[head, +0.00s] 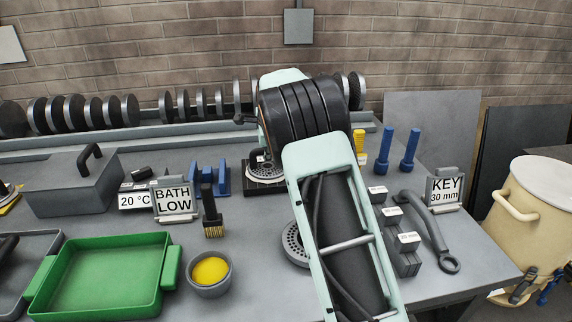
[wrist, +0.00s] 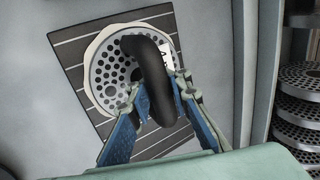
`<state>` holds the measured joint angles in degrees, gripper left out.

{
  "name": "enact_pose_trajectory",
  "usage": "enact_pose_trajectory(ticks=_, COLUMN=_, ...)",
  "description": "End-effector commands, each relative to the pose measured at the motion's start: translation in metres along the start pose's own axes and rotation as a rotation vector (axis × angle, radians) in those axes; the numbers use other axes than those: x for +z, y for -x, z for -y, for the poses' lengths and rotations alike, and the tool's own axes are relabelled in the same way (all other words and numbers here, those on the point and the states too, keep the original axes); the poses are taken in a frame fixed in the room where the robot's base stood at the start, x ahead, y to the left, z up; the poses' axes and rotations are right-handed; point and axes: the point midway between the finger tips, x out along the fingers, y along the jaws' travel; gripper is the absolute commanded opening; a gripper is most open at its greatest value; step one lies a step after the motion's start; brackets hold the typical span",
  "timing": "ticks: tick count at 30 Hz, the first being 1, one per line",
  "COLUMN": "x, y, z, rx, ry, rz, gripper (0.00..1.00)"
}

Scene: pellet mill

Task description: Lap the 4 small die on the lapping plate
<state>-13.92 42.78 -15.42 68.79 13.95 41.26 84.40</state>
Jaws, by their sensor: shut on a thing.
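The small die (wrist: 105,75) is a grey perforated disc with a black arched handle (wrist: 152,70) and a white tag partly hidden behind that handle. It lies on the dark, grooved lapping plate (wrist: 72,48), with a pale rim around it. My gripper (wrist: 155,92), with blue fingers, is closed around the handle from both sides. In the head view the die (head: 267,174) shows on the lapping plate (head: 262,189); my arm covers part of both, and the fingers cannot be made out.
Another perforated ring (head: 291,240) lies in front, partly behind my arm. A yellow-filled bowl (head: 208,287), a brush (head: 213,220) and a green tray (head: 97,281) stand left. Labelled blocks (head: 404,262) and a wrench (head: 432,235) lie right. Upright dies (head: 73,112) line the back.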

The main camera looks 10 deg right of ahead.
Motion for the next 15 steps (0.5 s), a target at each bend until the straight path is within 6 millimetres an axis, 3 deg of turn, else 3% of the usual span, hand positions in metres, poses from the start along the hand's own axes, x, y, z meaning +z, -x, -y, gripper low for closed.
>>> enact_pose_trajectory(ticks=15, x=-0.039, y=0.004, z=0.003, rx=-0.009, ry=-0.002, rz=-0.001, gripper=0.00)
